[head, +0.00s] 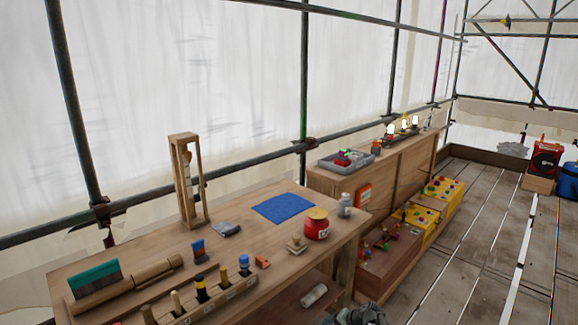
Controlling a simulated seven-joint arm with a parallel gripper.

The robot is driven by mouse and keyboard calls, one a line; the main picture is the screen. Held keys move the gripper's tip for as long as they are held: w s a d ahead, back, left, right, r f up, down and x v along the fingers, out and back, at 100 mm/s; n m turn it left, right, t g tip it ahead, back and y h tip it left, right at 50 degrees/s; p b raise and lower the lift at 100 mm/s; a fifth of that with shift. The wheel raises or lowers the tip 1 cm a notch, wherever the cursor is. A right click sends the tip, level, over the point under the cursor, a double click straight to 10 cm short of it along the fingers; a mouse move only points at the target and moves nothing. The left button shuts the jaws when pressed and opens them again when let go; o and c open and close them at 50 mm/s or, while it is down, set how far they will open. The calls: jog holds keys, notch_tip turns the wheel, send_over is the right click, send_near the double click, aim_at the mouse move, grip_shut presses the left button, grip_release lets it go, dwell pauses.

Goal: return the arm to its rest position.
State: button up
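No gripper fingers show in the head view. A small grey and dark shape at the bottom edge, right of the near bench, is cut off by the frame. I cannot tell whether it is part of my arm. The near wooden workbench (150,232) carries a blue cloth (283,207), a red pot with a yellow lid (317,225), a grey bottle (345,205) and a tall wooden frame (188,180) with a slim piece inside. None of these has a gripper at it.
A rack of upright tools (215,296) and a teal-edged tool (95,279) lie along the bench front. A second bench (400,165) behind holds a grey tray (346,161) and lamps. Yellow bins (443,188) stand below it. The plank floor (480,240) at right is largely clear.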

jog(key=s+a+f+n+g+h, duration=0.1)
jog(key=s+f+g, duration=0.1)
jog(key=s+f, duration=0.35)
jog(key=s+a+f+n+g, duration=0.1)
jog(key=s+f, duration=0.2)
jog(key=s, duration=0.5)
jog(key=s+d+f+n+g+h, duration=0.1)
jog(key=s+f+g, duration=0.3)
jog(key=s, duration=1.5)
jog(key=s+d+f+n+g+h, duration=0.1)
jog(key=s+f+n+g+h, duration=0.2)
jog(key=s, duration=1.5)
jog(key=shift+s+d+f+n+g+h, duration=0.15)
jog(key=shift+s+f+n+g+h, duration=0.2)
jog(key=shift+g+h, duration=0.2)
